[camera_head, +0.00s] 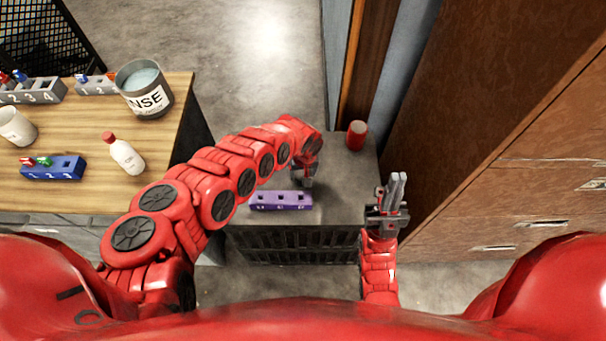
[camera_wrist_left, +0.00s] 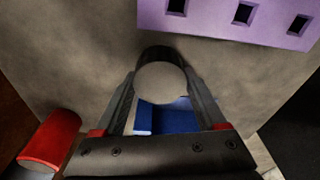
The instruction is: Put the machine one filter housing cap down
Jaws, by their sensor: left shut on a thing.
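My left gripper (camera_head: 304,180) is low over the grey cabinet top, just behind the purple block. In the left wrist view its two fingers (camera_wrist_left: 160,88) are shut on a dark round cap (camera_wrist_left: 161,82) with a grey flat end, which I take for the filter housing cap. I cannot tell whether the cap touches the surface. The purple block (camera_head: 281,201) with square holes also shows in the left wrist view (camera_wrist_left: 215,22), apart from the cap. My right gripper (camera_head: 396,190) is empty, right of the cabinet top; its fingers look close together, but their gap is unclear.
A red cylinder (camera_head: 357,135) stands on the cabinet top (camera_head: 340,195) at the back right. A blue object (camera_wrist_left: 165,118) shows between my left fingers. The wooden table (camera_head: 90,135) at left holds a bucket (camera_head: 145,90), bottle (camera_head: 124,155), cup (camera_head: 15,127) and slotted blocks.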

